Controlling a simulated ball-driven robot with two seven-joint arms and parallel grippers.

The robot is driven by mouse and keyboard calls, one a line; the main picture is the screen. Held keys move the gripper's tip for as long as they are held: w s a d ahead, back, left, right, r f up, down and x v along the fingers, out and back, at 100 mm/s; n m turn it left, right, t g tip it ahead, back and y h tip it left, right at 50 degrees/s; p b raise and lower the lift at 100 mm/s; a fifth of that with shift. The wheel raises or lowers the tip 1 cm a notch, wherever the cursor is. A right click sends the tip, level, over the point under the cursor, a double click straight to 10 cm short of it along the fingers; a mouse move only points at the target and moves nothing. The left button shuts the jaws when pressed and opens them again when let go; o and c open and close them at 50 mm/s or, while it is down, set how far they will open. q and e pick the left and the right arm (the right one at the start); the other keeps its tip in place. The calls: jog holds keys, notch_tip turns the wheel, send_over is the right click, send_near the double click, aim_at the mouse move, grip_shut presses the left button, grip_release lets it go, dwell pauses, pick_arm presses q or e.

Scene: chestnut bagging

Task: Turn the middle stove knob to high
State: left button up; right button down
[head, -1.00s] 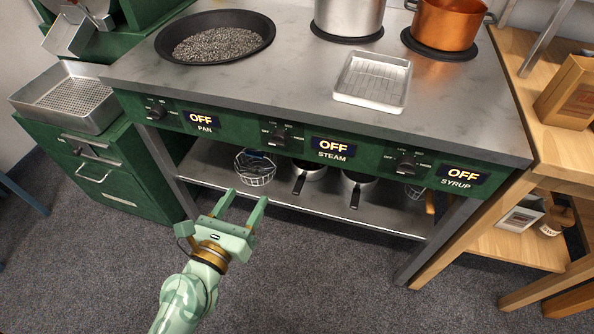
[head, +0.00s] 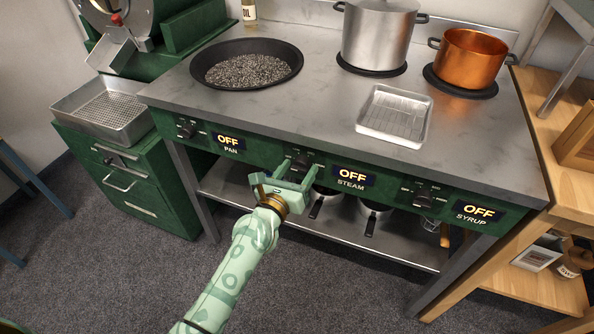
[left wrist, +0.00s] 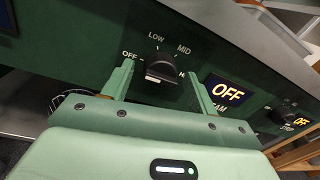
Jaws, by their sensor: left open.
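The middle stove knob (head: 301,164) is a black dial on the green front panel, left of the STEAM display (head: 353,177), which reads OFF. In the left wrist view the knob (left wrist: 162,66) shows LOW and MID marks around it and an OFF mark at its left; the mark at its right is partly hidden. My left gripper (head: 298,168) is open, with its fingers pointing at the panel. In the left wrist view one finger is on each side of the knob, with gaps between. I cannot tell how far the tips are from the panel. My right gripper is not in view.
The PAN knob (head: 186,130) and SYRUP knob (head: 424,195) sit on the same panel, and their displays read OFF. A black pan (head: 290,80), steel pot (head: 375,42), copper pot (head: 468,62) and metal tray (head: 395,117) stand on the stove top. A shelf (head: 335,232) lies below.

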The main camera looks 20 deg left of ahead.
pick_arm(q)
jog(key=c, duration=0.9)
